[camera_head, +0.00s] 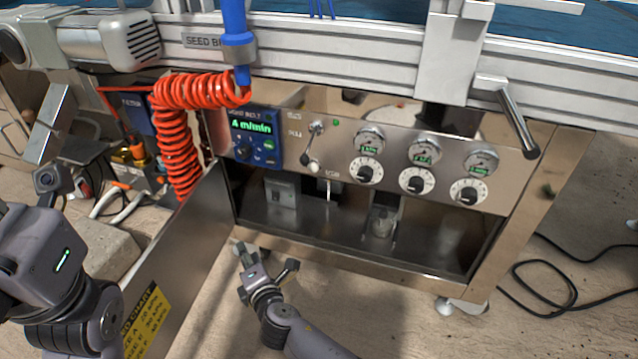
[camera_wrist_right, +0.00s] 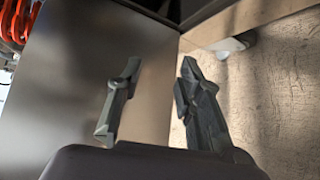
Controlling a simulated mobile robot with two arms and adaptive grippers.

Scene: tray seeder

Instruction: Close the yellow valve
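A small yellow-orange fitting (camera_head: 135,153) sits among hoses at the left, behind the coiled red hose. It may be the yellow valve; its handle's position is too small to tell. My right gripper (camera_head: 262,258) is low in front of the cabinet, beside the open metal door and well apart from that fitting. In the right wrist view, the right gripper (camera_wrist_right: 160,68) has its fingers apart with nothing between them. My left arm is at the lower left, nearer to the fitting; its fingers cannot be made out.
The open metal door (camera_head: 190,250) stands between my right gripper and the hoses. A coiled red hose (camera_head: 175,130) hangs beside the blue belt controller (camera_head: 254,137). The front panel (camera_head: 335,165) carries gauges and knobs. Black cables (camera_head: 545,285) lie on the floor at right.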

